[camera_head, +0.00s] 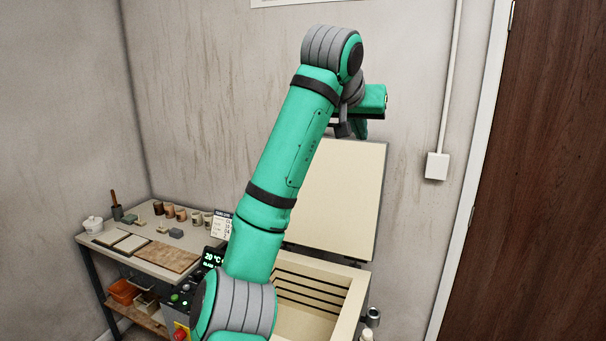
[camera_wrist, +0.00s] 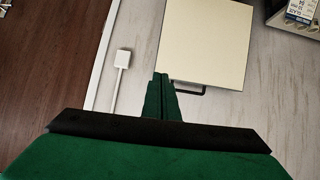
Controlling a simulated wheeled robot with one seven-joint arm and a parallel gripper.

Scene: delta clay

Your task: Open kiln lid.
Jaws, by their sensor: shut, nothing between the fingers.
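The kiln (camera_head: 349,306) stands low in front of me in the head view, with its cream chamber open at the top and dark grooves along the inner wall. Its lid (camera_head: 346,195) is raised and stands up behind the chamber, leaning near the wall. In the wrist view the lid (camera_wrist: 205,45) is a cream panel with a dark handle (camera_wrist: 190,89) at its edge. My gripper (camera_wrist: 160,78) is shut and empty, beside the lid's edge in that view. In the head view it is at the lid's top edge, partly hidden by my arm; I cannot tell whether it touches.
A work table (camera_head: 153,267) with cups, tiles and a white pot stands left of the kiln. A control panel with a green display (camera_head: 213,257) and a red button (camera_head: 181,334) is at the kiln's left. A wall box (camera_head: 437,166) and brown door (camera_head: 535,180) are at right.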

